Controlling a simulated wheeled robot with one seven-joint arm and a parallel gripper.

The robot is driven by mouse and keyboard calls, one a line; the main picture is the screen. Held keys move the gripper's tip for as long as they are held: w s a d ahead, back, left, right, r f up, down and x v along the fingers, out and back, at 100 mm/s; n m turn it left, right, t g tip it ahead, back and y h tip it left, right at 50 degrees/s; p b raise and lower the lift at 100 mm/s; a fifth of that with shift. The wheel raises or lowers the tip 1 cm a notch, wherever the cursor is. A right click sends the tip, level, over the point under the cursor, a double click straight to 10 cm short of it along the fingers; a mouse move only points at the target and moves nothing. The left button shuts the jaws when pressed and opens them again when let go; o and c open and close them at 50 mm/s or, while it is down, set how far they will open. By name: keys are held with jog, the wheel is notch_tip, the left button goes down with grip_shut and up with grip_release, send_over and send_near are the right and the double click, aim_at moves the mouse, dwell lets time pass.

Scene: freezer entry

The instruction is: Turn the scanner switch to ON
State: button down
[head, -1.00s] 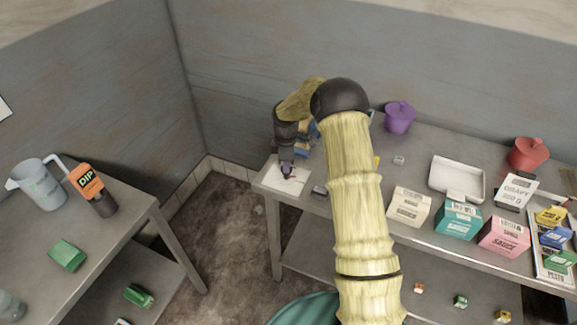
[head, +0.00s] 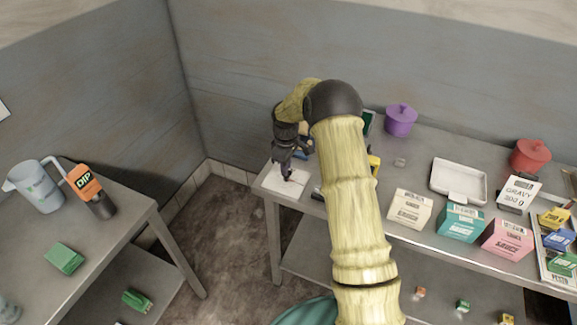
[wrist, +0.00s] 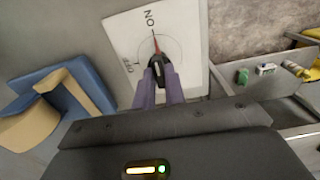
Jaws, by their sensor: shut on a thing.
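The scanner switch is a dark knob (wrist: 158,66) with a red pointer, on a white plate (wrist: 185,30) marked ON and OFF. In the wrist view the red pointer points up toward the ON mark, and the OFF mark lies to the lower left. My gripper (wrist: 158,78) has its purple fingers shut on the knob from both sides, hiding part of it. In the head view the white plate (head: 272,187) lies at the left end of the back table, with my gripper (head: 288,178) down on it; the knob is hard to make out there.
A blue and tan object (wrist: 70,95) stands beside the plate in the wrist view. On the back table (head: 400,145) are a purple pot (head: 400,120), a white tray (head: 459,181), several boxes and a red pot (head: 530,155). A separate table (head: 110,240) stands at left.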

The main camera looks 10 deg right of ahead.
jog(key=shift+s+d+f, duration=0.1)
jog(key=shift+s+d, duration=0.05)
jog(key=c, duration=1.5)
grip_release()
jog(key=shift+o, duration=0.2)
jog(key=shift+r, duration=0.2)
notch_tip(320, 180, up, 17)
jog(key=b, duration=0.2)
jog(key=shift+b, duration=0.3)
